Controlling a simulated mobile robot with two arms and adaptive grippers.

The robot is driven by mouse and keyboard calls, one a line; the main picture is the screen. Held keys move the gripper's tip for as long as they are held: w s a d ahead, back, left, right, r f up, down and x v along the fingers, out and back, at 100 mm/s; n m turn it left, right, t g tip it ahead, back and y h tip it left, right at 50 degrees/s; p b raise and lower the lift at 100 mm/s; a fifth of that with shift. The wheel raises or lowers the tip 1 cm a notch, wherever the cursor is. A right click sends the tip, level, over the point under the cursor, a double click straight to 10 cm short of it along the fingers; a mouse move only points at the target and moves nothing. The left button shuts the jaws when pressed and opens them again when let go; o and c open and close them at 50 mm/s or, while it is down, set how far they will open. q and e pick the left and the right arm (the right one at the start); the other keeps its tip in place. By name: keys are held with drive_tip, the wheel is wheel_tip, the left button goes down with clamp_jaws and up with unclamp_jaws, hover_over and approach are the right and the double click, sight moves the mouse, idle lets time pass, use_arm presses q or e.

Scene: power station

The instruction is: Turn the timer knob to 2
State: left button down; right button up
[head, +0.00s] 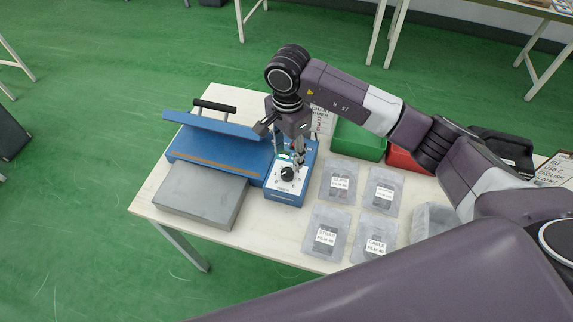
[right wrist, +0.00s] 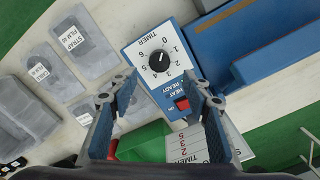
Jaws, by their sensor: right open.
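The black timer knob (head: 288,173) is on the white dial face of the blue control box (head: 284,196) on the table. In the right wrist view the knob (right wrist: 160,61) sits inside a ring of printed numbers under the word TIMER. I cannot tell which number its pointer marks. My right gripper (head: 284,142) is above the control box, pointing down. In the right wrist view the right gripper (right wrist: 157,80) is open and empty, its fingers spread to either side with the dial beyond them, not touching the knob. My left gripper is in neither view.
A red switch (right wrist: 181,104) is beside the dial. The blue sealer (head: 215,145) with a raised lid and a grey block (head: 203,194) stand to the left. Several labelled bags (head: 326,231) lie right. A green bin (head: 358,140) and a number card (right wrist: 195,146) are nearby.

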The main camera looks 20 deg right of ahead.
sight(288, 171)
wheel_tip(288, 171, down, 7)
drive_tip(key=shift+s+a+p, duration=0.1)
drive_tip(key=shift+p, duration=0.9)
drive_tip(key=shift+c, duration=0.6)
drive_tip(key=c, duration=1)
